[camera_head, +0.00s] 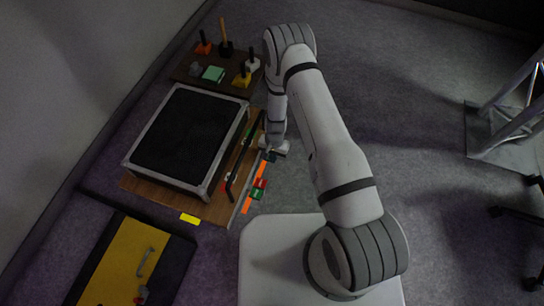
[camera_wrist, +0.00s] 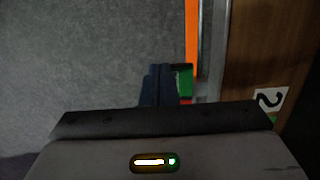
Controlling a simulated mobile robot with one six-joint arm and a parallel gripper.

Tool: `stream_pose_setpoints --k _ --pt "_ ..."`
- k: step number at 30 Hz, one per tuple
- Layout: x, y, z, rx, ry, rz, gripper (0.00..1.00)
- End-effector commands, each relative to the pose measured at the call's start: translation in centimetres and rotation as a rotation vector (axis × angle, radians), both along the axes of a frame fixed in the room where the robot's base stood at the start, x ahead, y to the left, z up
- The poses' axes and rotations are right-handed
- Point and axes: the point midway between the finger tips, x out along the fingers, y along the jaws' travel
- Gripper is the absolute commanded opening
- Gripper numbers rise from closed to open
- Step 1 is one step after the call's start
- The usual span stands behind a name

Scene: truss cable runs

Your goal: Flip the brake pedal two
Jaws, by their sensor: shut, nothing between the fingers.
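My gripper (camera_head: 271,154) is at the right edge of a wooden board, pointing down. In the wrist view, the dark fingers of my gripper (camera_wrist: 166,84) are shut with nothing between them. A small green part (camera_wrist: 186,82) with some red below it shows right beside the fingertips, at the board's edge. It is partly hidden by the fingers, and I cannot tell whether they touch it. A label with the digit 2 (camera_wrist: 270,98) is on the board next to it, so this appears to be brake pedal two. Its position, up or down, is unclear.
A black-topped case (camera_head: 188,138) stands on the wooden board (camera_head: 213,210). Another green and red part (camera_head: 258,189) and orange strips (camera_head: 247,205) lie along the edge. A rack of coloured handles (camera_head: 213,74) is behind. A yellow-topped case (camera_head: 130,262) is at lower left.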

Motion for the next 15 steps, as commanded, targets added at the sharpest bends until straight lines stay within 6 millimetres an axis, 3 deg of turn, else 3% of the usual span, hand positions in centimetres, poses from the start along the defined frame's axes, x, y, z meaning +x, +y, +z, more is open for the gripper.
stream_pose_setpoints --k 5,15 --pt "-0.4 0.3 -1.7 -0.001 0.001 -0.001 0.0" --pt "-0.4 0.2 -1.7 -0.001 0.002 -0.006 0.0"
